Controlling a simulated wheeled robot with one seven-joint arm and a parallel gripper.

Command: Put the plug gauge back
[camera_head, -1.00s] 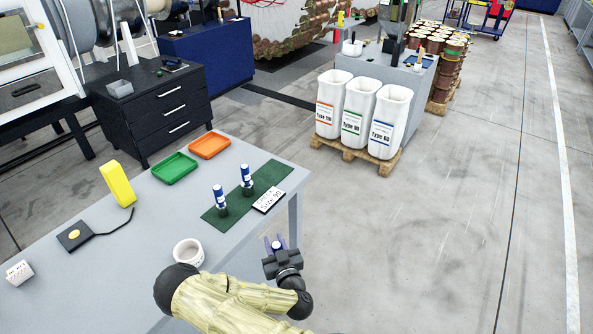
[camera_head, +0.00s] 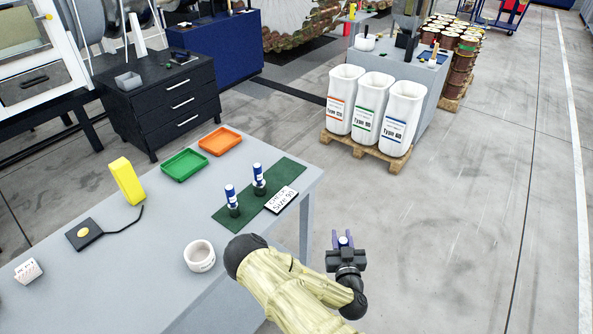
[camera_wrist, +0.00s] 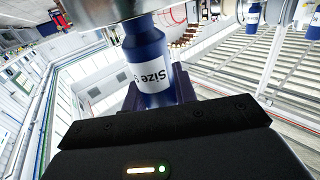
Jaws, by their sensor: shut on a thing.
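My gripper (camera_head: 344,240) is out past the right edge of the grey table, apart from the green mat. In the wrist view its purple fingers (camera_wrist: 158,97) are shut on a blue plug gauge (camera_wrist: 150,48). The gauge has a white label reading "Size 9", with the rest cut off. Its far end is hidden behind a grey metal part. Two similar blue gauges stand upright on the green mat (camera_head: 226,221), one nearer (camera_head: 232,198) and one farther (camera_head: 259,178). A white card (camera_head: 281,200) reading "Size 90" lies at the mat's right side.
The grey table (camera_head: 150,235) holds a white cup (camera_head: 199,256), a green tray (camera_head: 185,165), an orange tray (camera_head: 220,141), a yellow block (camera_head: 126,180) and a black pad (camera_head: 84,234). White bins (camera_head: 373,110) stand on a pallet behind. The floor at right is clear.

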